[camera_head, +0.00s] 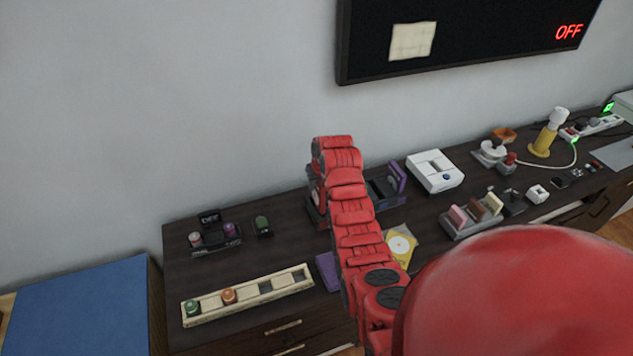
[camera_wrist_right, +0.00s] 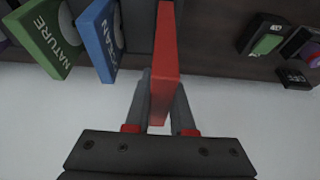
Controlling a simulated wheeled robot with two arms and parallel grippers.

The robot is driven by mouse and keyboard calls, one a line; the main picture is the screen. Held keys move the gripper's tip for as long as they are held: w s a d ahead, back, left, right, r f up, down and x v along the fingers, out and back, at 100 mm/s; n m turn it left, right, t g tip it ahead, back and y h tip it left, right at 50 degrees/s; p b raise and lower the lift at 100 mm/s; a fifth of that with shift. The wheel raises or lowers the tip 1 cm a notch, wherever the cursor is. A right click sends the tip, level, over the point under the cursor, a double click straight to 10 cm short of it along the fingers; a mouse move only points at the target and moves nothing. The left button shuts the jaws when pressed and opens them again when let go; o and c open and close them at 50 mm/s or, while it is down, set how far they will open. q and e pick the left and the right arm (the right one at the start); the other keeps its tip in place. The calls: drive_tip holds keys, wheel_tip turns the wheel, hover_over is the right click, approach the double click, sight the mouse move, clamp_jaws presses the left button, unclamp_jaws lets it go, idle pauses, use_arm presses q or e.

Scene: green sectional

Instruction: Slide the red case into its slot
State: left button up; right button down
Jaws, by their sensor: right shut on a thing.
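My right gripper (camera_wrist_right: 161,92) is shut on the red case (camera_wrist_right: 165,48) in the right wrist view. The case stands on edge between the fingers, and its far end reaches the dark rack (camera_wrist_right: 137,30). I cannot tell how deep it sits in a slot. A blue case (camera_wrist_right: 99,38) marked OCEAN and a green case (camera_wrist_right: 46,40) marked NATURE stand left of it, with a gap between blue and red. In the head view my red right arm covers most of the rack (camera_head: 388,202), and the gripper and red case are hidden behind it. My left gripper is not in view.
A purple case (camera_head: 397,178) stands at the rack's right end. Another purple case (camera_head: 327,272) lies in front, near a yellow disc sleeve (camera_head: 401,247). A white device (camera_head: 435,171) stands right of the rack. A cream tray (camera_head: 209,308) is at front left.

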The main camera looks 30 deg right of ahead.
drive_tip(key=shift+b, duration=0.7)
idle(1.5)
drive_tip(key=shift+f+b, duration=1.3)
drive_tip(key=shift+f, duration=1.5)
drive_tip(key=c, duration=0.7)
unclamp_jaws()
drive_tip(key=shift+r, duration=0.2)
drive_tip(key=b+v, duration=0.2)
drive_tip(key=v, duration=0.6)
drive_tip(key=shift+s+r, duration=0.2)
drive_tip(key=p, duration=0.9)
approach(322, 184)
drive_tip(key=x, duration=0.2)
drive_tip(key=shift+w+f, duration=0.2)
drive_tip(key=shift+f, duration=0.05)
drive_tip(key=shift+w, duration=0.1)
